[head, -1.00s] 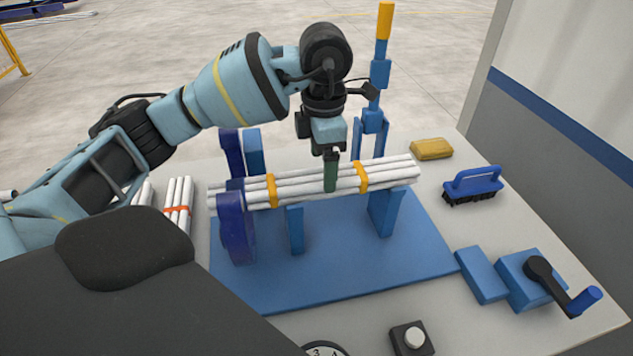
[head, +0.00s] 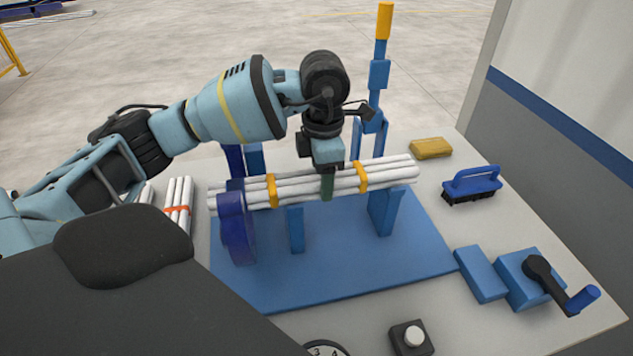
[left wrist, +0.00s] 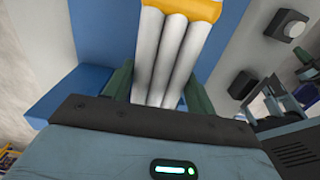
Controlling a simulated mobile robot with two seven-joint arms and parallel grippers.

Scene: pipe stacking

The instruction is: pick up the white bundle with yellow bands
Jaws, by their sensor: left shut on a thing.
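The white bundle with yellow bands (head: 315,184) lies nearly level across the blue uprights of the blue fixture (head: 330,265). My left gripper (head: 328,187) comes down from above and is shut on the bundle's middle, between the two yellow bands. One green finger shows on the near side of the bundle; the far finger is hidden in the head view. In the left wrist view the white pipes (left wrist: 165,60) pass between the two green fingers (left wrist: 158,90), with a yellow band near the top edge. My right gripper is not in view.
White pipes with an orange band (head: 178,205) lie left of the fixture. A blue lever with a yellow grip (head: 383,25) stands behind it. A yellow sponge (head: 431,148), a blue brush (head: 472,185) and a crank block (head: 530,280) are at the right. A button box (head: 412,338) is at the front.

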